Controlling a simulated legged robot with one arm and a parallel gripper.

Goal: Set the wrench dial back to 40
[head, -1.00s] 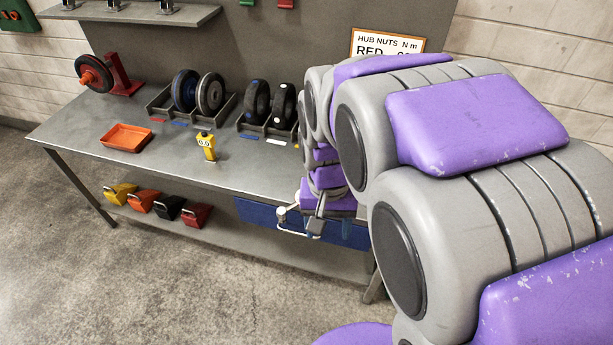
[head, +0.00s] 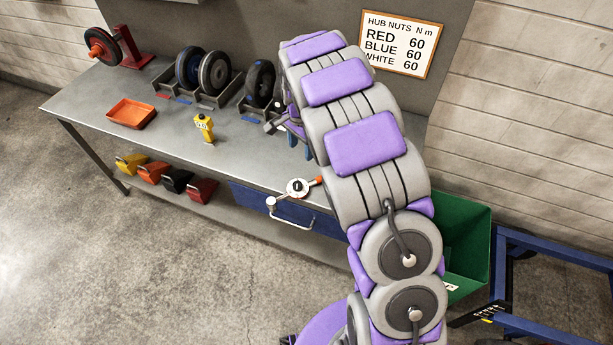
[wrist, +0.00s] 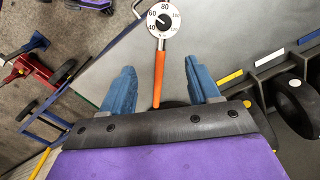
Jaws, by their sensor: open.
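The wrench has a round white dial (wrist: 164,20) with a black knob and an orange handle (wrist: 158,78). The numbers 80, 60 and 40 show on the dial in the wrist view; the knob's exact setting is too small to read surely. In the head view the dial (head: 297,188) is at the bench's front edge, above the blue drawer front. My gripper (wrist: 160,68) is open, with its blue fingers on either side of the orange handle in the picture. The dial is beyond the fingertips. I cannot tell the height gap to the handle.
The bench (head: 240,160) carries wheels in racks (head: 215,80), a yellow device (head: 204,127) and an orange tray (head: 131,113). A green bin (head: 465,240) and blue frame (head: 545,250) stand at the right.

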